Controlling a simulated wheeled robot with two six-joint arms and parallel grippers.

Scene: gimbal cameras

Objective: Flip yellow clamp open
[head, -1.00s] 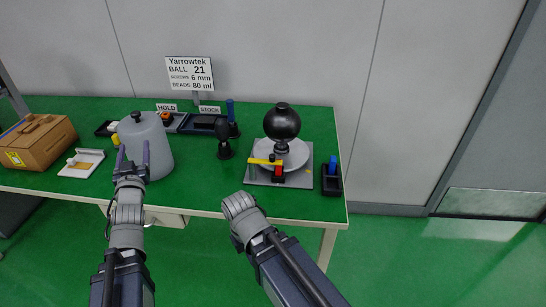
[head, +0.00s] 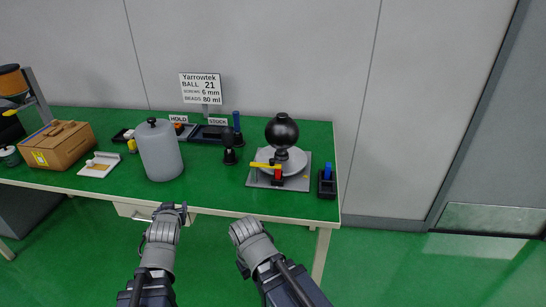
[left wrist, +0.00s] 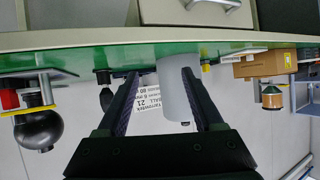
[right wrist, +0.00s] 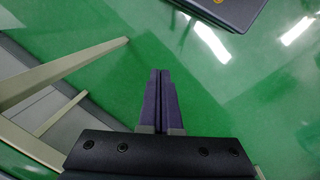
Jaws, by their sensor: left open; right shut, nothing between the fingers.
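The yellow clamp lever (head: 262,165) lies roughly level across the front of the stand, beside a red block (head: 277,174). Behind it a black ball (head: 283,131) sits above a pale round dish (head: 296,160) on a grey base plate (head: 303,183). My left gripper (head: 174,208) is at the table's front edge, left of the clamp and apart from it. Its fingers are open and empty in the left wrist view (left wrist: 160,75). My right gripper is in front of the table, its fingers hidden in the head view. The right wrist view shows them shut and empty (right wrist: 161,75) over the floor.
A grey lidded canister (head: 160,152) stands behind my left gripper. A brown box (head: 63,145) and white tray (head: 100,164) lie further left. A black holder with a blue item (head: 327,182) stands right of the base plate. Green tabletop (head: 213,180) is clear between canister and plate.

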